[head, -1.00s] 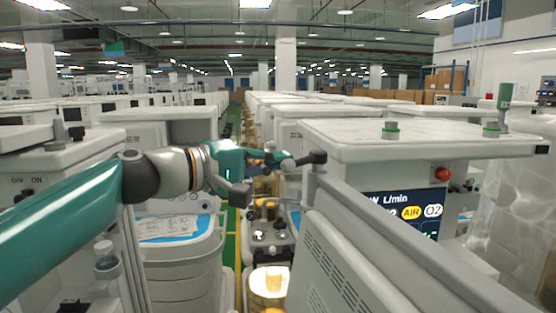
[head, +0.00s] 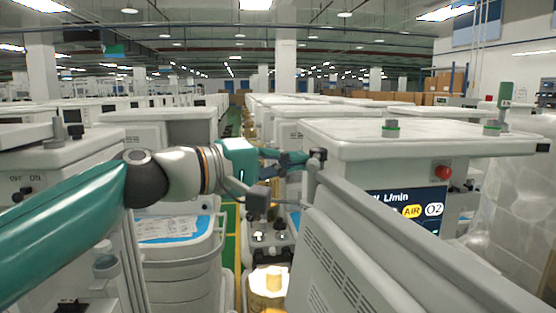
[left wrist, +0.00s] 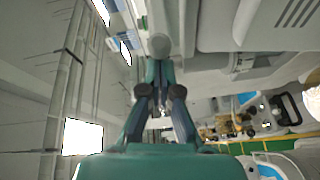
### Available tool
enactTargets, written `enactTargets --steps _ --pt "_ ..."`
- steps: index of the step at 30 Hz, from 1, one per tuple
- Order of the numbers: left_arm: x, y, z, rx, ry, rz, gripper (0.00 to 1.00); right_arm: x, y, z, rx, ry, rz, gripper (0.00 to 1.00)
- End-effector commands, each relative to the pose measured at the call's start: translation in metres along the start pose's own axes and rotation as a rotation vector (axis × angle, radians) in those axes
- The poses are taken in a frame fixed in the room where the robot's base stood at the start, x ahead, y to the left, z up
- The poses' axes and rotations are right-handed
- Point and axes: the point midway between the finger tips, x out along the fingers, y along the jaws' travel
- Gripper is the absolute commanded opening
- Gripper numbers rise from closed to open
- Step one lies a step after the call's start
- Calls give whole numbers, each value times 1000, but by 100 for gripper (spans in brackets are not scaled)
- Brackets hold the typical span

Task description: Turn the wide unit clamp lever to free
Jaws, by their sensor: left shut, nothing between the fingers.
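My left gripper (head: 298,158) is shut with nothing between its fingers. In the head view it reaches from the left to the near end of the grey rail on the wide unit (head: 400,142). A small dark lever-like part (head: 318,154) sits at that rail end, right by the fingertips. I cannot tell whether they touch it or which setting it shows. In the left wrist view the closed fingers (left wrist: 161,72) point at a grey rounded part (left wrist: 160,45). My right gripper is not in view.
A grey rail (head: 405,235) and a vented panel (head: 345,270) fill the lower right. A red knob (head: 443,172) and a display (head: 408,205) are on the wide unit's front. A cart with a blue-edged top (head: 168,230) stands below my left arm. A narrow aisle runs between the rows.

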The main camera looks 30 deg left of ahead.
Motion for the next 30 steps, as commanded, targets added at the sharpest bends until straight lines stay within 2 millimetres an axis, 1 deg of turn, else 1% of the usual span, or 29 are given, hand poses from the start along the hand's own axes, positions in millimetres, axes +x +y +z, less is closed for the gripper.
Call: enactTargets --steps 3,12,30 --pt "4 2 9 0 -3 0 0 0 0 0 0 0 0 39" --pt "12 5 21 1 -2 -1 0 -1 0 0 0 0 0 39" --pt "17 4 27 -1 -5 -3 0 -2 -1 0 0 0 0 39"
